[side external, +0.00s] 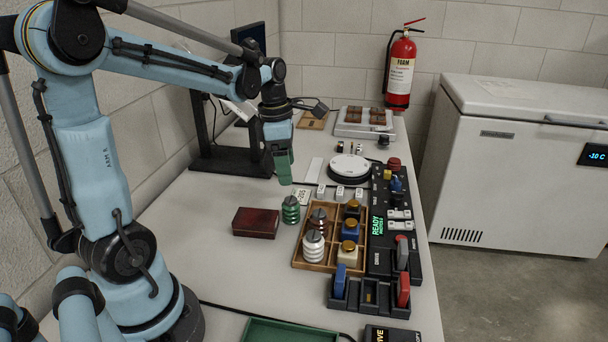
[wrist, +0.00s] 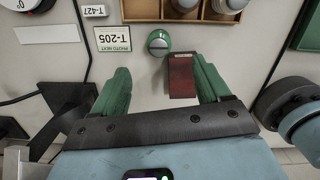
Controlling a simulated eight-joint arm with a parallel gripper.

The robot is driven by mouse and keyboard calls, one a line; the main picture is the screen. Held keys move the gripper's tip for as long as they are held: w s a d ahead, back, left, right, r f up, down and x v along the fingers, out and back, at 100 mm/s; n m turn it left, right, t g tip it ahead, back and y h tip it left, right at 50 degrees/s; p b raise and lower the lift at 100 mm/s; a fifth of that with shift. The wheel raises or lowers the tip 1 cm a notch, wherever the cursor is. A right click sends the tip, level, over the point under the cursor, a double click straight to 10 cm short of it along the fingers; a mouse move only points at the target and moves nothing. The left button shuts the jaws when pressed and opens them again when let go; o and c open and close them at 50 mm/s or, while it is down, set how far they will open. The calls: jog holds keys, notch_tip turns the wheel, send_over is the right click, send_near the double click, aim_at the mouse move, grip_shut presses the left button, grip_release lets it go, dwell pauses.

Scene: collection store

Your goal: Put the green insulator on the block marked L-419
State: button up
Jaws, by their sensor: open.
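The green insulator (side external: 290,210) stands upright on the white table, just left of the wooden tray. It also shows from above in the wrist view (wrist: 158,43), ahead of the fingertips and between their lines. My gripper (side external: 284,180) has green fingers pointing down, with nothing held. It is above and a little behind the insulator, apart from it. Small white label blocks (side external: 340,192) stand in a row behind the tray; their marks are too small to read here. In the wrist view one block (wrist: 94,11) reads T-427. I cannot make out L-419 on any block.
A dark red box (side external: 256,223) lies left of the insulator. The wooden tray (side external: 298,263) holds brown, white and yellow-topped pieces. A card (wrist: 117,40) reads T-205, PHOTO NEXT. A black control panel (side external: 380,262) runs along the right. A white round plate (side external: 349,167) stands behind.

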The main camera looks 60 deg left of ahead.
aim_at(291, 199)
jog(key=f, duration=0.6)
jog(key=shift+w+d+f, duration=0.2)
jog(key=shift+w+f, duration=0.1)
jog(key=shift+f, duration=0.1)
jog(key=shift+w+f, duration=0.2)
jog(key=shift+f, duration=2.4)
jog(key=shift+c, duration=0.4)
jog(key=c, duration=1.2)
jog(key=shift+r, duration=0.1)
